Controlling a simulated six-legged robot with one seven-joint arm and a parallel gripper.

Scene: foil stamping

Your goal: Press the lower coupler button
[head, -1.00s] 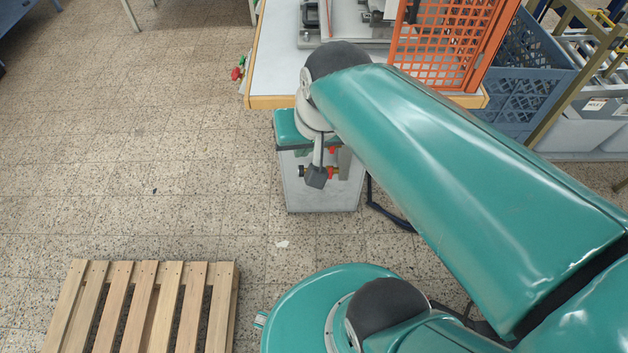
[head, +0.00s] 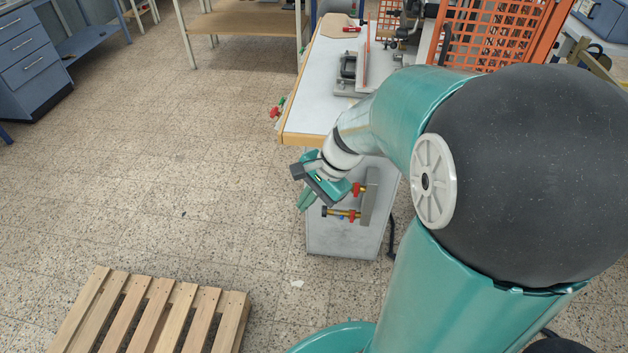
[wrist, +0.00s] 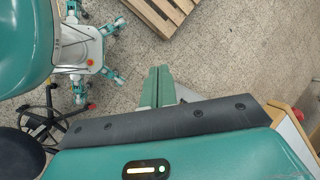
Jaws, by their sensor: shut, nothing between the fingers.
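The lower coupler (head: 343,214) is a small brass fitting with a dark left end and red and blue parts. It sits on a grey plate (head: 370,198) on the front of the white cabinet under the bench. Which part is its button is too small to tell. An upper coupler (head: 357,189) with a red part is just above, partly hidden by my gripper. My gripper (head: 305,203) is in front of the cabinet, left of the couplers in the picture, with its green fingers pointing down. In the wrist view my gripper (wrist: 158,70) has its fingers together and empty; no coupler is recognisable there.
The bench (head: 305,115) with a wooden edge stands above the cabinet (head: 345,240). Red and green knobs (head: 278,107) stick out at its left side. An orange mesh guard (head: 495,40) stands on it. A wooden pallet (head: 150,315) lies front left. The floor on the left is clear.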

